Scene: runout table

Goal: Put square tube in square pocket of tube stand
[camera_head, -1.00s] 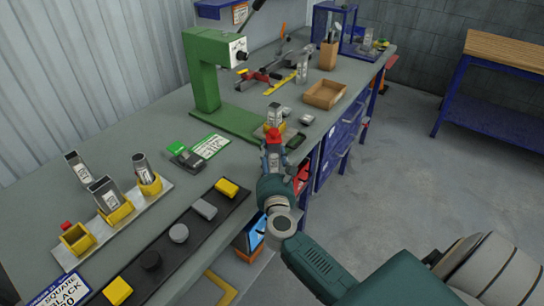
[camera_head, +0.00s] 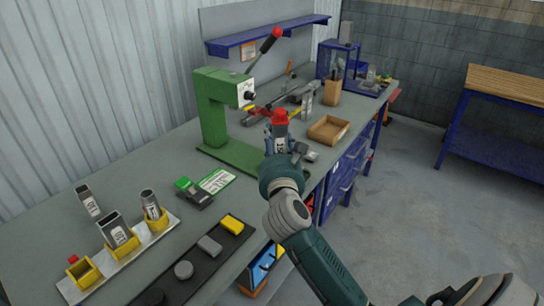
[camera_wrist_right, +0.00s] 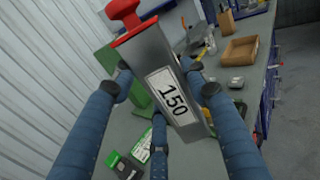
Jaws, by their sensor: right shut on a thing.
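A grey flat-sided tube (camera_wrist_right: 165,85) with a red knobbed cap and a "150" label is upright and slightly tilted in my right gripper (camera_head: 279,148). The gripper's fingers close around the tube in the wrist view. The tube stand (camera_head: 156,236) is a pale plate at the lower left in the head view, well away from the gripper. Its near yellow pocket (camera_head: 84,272) looks square and empty. The middle pocket holds a rectangular tube (camera_head: 115,230), and the far round pocket holds a round tube (camera_head: 150,202). My left gripper is not in view.
Another tube (camera_head: 88,201) is behind the stand. A dark strip (camera_head: 165,292) with grey and yellow blocks lies in front. A green press (camera_head: 212,110) stands behind my gripper. A dark device and a green card (camera_head: 215,181) lie between press and stand. A cardboard tray (camera_head: 328,129) is farther back.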

